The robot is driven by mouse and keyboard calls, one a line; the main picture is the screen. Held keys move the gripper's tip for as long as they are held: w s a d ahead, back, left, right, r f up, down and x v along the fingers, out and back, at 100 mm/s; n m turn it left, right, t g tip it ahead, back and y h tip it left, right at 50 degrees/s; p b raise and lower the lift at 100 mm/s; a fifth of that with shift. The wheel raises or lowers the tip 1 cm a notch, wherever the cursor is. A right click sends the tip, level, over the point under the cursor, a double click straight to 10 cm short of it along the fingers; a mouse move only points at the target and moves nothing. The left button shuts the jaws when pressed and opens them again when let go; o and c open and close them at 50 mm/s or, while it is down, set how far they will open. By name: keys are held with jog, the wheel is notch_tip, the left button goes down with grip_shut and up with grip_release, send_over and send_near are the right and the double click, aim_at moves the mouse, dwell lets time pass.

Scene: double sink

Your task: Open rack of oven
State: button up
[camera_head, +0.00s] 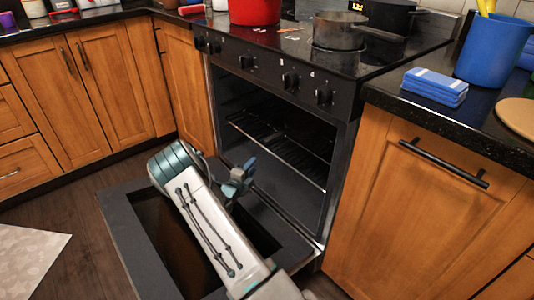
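The oven (340,135) stands between wooden cabinets, and its door (125,225) is folded down flat in front of it. The dark wire rack (285,148) lies level inside the oven cavity, with its front edge near the opening. My gripper (240,180) is over the lowered door, in front of the left part of the opening and lower in the picture than the rack. A gap shows between gripper and rack, so they do not appear to touch. The fingers are small and partly overlapped by my arm, so I cannot tell how far apart they are.
A red pot (255,11) and a grey saucepan (340,32) stand on the cooktop above. Knobs (290,80) line the oven front. A cabinet (420,215) with a bar handle borders the oven's right side. Open floor (75,208) lies left of the door.

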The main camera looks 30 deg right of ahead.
aim_at(267, 148)
jog(key=shift+b+x, duration=2.1)
jog(key=shift+x, duration=4.2)
jog(key=shift+s+r, duration=0.1)
jog(key=shift+d, duration=0.1)
grip_shut()
